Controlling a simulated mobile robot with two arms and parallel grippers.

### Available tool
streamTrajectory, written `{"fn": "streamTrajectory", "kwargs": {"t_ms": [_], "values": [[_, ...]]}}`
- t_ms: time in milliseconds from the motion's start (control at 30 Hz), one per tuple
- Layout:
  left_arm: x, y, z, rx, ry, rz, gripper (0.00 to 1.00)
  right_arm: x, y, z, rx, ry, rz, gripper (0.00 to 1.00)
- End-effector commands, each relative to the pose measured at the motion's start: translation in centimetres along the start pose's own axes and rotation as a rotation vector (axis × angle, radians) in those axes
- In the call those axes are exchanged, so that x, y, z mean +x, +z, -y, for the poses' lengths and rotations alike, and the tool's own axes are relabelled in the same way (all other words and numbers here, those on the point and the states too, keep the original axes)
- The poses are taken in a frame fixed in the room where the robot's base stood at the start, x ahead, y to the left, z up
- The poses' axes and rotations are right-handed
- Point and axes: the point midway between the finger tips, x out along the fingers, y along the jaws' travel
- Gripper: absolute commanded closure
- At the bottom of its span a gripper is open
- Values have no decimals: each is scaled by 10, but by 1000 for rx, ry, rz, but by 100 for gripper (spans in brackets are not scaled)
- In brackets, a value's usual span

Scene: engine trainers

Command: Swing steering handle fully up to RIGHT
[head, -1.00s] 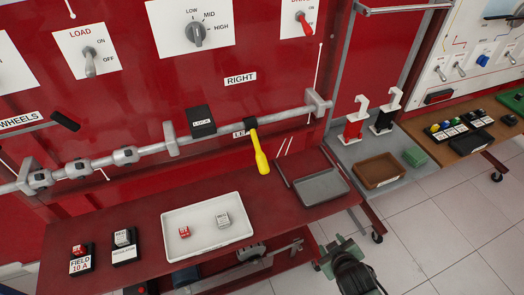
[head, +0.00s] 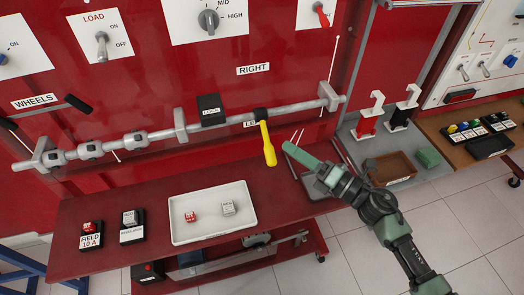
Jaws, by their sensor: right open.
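The yellow steering handle (head: 268,143) hangs downward from a black collar (head: 261,115) on the long grey shaft (head: 150,134). Its grip end points down, in front of the partly covered LEFT label (head: 249,125). The RIGHT label (head: 253,69) is on the red panel above the handle. My right gripper (head: 299,157) has green fingers and comes in from the lower right. It is open, and its tip is just right of the handle's lower end with a small gap showing. My left gripper is out of view.
A black LOCK block (head: 211,110) sits on the shaft left of the handle. A white tray (head: 212,235) with two small blocks lies on the red shelf below. A grey tray is partly hidden behind my gripper. Red and black clamps (head: 369,119) stand to the right.

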Motion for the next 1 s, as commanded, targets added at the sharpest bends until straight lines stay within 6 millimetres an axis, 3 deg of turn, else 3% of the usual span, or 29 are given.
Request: {"fn": "streamTrajectory", "kwargs": {"t_ms": [100, 267, 700, 1000], "values": [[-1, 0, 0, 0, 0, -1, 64, -1, -21, 0, -137, 34, -159, 54], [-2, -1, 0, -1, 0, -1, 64, -1, -33, 0, -196, 54, -236, 54], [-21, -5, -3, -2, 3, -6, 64, 60, -47, -4, -195, 56, -236, 54], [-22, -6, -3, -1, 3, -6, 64, 72, -51, -3, -196, 55, -236, 54]]}}
